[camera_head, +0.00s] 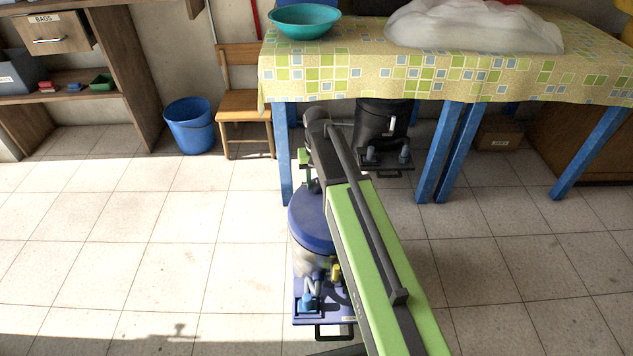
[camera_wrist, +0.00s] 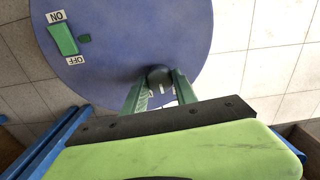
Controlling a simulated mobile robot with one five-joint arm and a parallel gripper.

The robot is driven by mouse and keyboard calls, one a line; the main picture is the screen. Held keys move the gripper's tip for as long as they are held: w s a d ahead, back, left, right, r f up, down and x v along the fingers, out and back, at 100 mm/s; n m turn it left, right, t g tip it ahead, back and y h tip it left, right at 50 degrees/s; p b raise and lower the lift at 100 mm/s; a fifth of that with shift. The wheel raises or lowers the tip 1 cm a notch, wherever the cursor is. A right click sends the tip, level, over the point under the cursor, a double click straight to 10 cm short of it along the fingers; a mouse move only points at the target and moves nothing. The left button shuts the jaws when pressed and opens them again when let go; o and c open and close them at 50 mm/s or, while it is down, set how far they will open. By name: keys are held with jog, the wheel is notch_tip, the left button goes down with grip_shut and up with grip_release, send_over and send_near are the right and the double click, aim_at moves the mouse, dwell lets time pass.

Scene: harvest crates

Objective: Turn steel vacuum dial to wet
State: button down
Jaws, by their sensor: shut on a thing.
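The steel vacuum (camera_head: 311,262) stands on the floor in the head view, with a round blue lid and a blue wheeled base. Its lid (camera_wrist: 130,35) fills the upper wrist view. A small dark dial (camera_wrist: 158,73) sits near the lid's edge. My gripper (camera_wrist: 160,87) is shut on this dial, a green finger on each side. White labels by the dial are mostly hidden, so I cannot read its setting. A green rocker switch (camera_wrist: 64,39) between ON and OFF labels is also on the lid. In the head view my arm hides part of the lid.
A black vacuum (camera_head: 380,125) stands under the cloth-covered table (camera_head: 430,75), whose blue legs (camera_head: 440,155) are close to my arm. A wooden chair (camera_head: 245,105) and a blue bucket (camera_head: 190,128) are at the back left. Tiled floor is clear left and right.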

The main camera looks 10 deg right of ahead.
aim_at(317, 184)
jog(key=m, duration=0.4)
jog(key=shift+m, duration=2)
jog(key=c, duration=1)
grip_release()
jog(key=shift+o, duration=0.2)
jog(key=shift+r, duration=0.1)
notch_tip(317, 184, up, 17)
jog(key=p, duration=1.7)
